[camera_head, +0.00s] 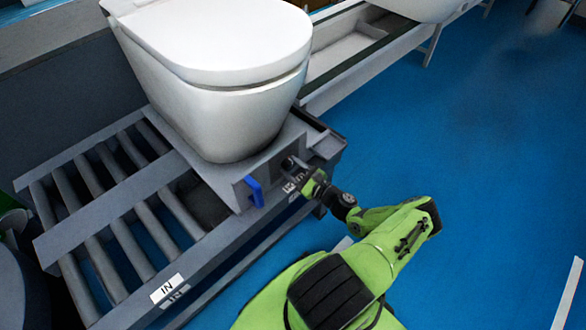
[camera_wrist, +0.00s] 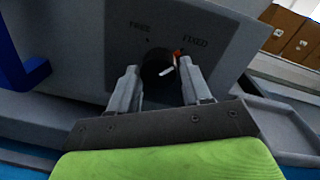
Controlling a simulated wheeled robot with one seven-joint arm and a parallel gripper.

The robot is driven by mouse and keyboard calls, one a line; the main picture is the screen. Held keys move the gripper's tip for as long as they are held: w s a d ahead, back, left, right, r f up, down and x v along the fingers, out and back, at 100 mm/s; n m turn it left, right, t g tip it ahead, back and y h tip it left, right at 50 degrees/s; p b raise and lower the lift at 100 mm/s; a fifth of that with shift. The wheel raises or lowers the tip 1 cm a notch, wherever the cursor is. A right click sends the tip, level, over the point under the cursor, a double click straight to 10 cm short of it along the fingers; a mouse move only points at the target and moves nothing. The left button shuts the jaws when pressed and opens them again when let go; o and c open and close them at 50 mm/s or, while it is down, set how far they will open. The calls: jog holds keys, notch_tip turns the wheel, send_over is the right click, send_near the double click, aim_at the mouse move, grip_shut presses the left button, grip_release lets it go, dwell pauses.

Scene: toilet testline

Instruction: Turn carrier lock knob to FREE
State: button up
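The carrier (camera_head: 236,192) is a grey block under a white toilet bowl (camera_head: 215,90). Its front face shows in the wrist view (camera_wrist: 95,45) with the words FREE on the left and FIXED on the right. The dark round lock knob (camera_wrist: 156,66) lies below and between these words. My gripper (camera_wrist: 160,78) is open, one finger on each side of the knob in the picture; contact cannot be told. In the head view my gripper (camera_head: 299,168) is at the carrier's front, hiding the knob.
A blue handle (camera_head: 254,190) stands on the carrier front, left of my gripper. The carrier rests on a roller conveyor (camera_head: 110,230) with an IN label (camera_head: 167,288). A grey ledge (camera_wrist: 285,125) is at right in the wrist view. The blue floor (camera_head: 480,150) at right is clear.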

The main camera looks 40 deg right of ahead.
jog(key=c, duration=0.7)
jog(key=shift+o, duration=0.2)
jog(key=shift+n, duration=0.4)
jog(key=n, duration=0.2)
jog(key=shift+n, duration=0.4)
jog(key=n, duration=0.4)
jog(key=shift+r, duration=0.15)
jog(key=n, duration=0.4)
jog(key=shift+r+n+g, duration=0.1)
jog(key=shift+n+g, duration=0.2)
jog(key=shift+n+h+p, duration=0.3)
jog(key=shift+n+p, duration=0.15)
jog(key=shift+n, duration=1.15)
